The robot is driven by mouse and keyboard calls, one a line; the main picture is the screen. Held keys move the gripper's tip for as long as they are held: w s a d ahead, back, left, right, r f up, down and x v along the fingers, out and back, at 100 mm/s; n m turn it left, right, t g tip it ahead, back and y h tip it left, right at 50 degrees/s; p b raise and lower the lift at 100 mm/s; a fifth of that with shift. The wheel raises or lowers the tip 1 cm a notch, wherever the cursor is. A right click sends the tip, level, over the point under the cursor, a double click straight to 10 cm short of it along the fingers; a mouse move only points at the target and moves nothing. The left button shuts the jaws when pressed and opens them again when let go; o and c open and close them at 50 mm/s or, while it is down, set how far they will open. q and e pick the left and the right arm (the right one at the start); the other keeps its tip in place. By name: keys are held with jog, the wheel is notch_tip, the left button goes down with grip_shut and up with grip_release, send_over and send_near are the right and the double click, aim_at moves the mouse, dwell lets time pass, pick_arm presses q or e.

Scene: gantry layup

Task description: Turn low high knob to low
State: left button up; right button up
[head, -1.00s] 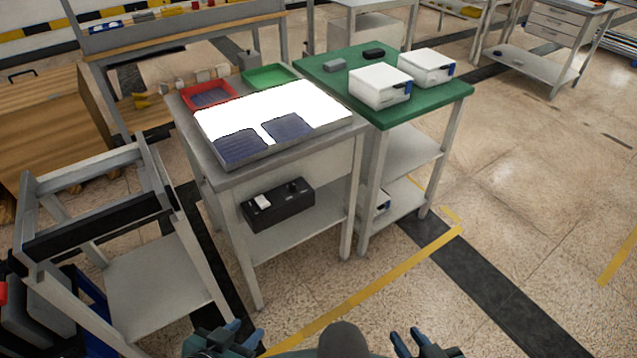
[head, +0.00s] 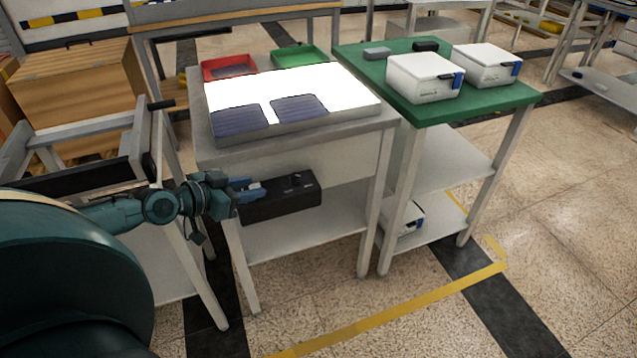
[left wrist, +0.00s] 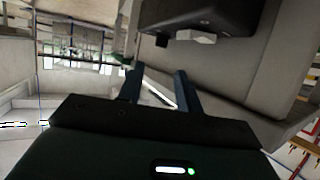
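A black control box (head: 285,197) is mounted under the top of the light table. A small dark knob (head: 296,179) stands on its upper right part; its pointer setting is too small to read. My left gripper (head: 252,189) is at the box's left end, over the place of its white switch, and to the left of the knob. In the left wrist view, my left gripper (left wrist: 160,88) has its two fingers apart with nothing between them. The black box (left wrist: 215,14) shows above them, with a small white block on its edge. My right gripper is out of view.
The light table (head: 205,148) carries a bright panel with dark cells, a red tray (head: 229,68) and a green tray (head: 300,58). A green-topped table (head: 480,107) with white boxes stands to the right. A grey frame stand (head: 135,145) is at left. Floor in front is open.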

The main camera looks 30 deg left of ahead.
aim_at(291, 178)
pick_arm(q)
jog(key=p+x, duration=0.1)
jog(key=x, duration=1)
jog(key=shift+w+a, duration=0.1)
jog(key=shift+w, duration=0.3)
jog(key=shift+w+d+f, duration=0.2)
jog(key=shift+w+f, duration=0.05)
jog(key=shift+w, duration=0.4)
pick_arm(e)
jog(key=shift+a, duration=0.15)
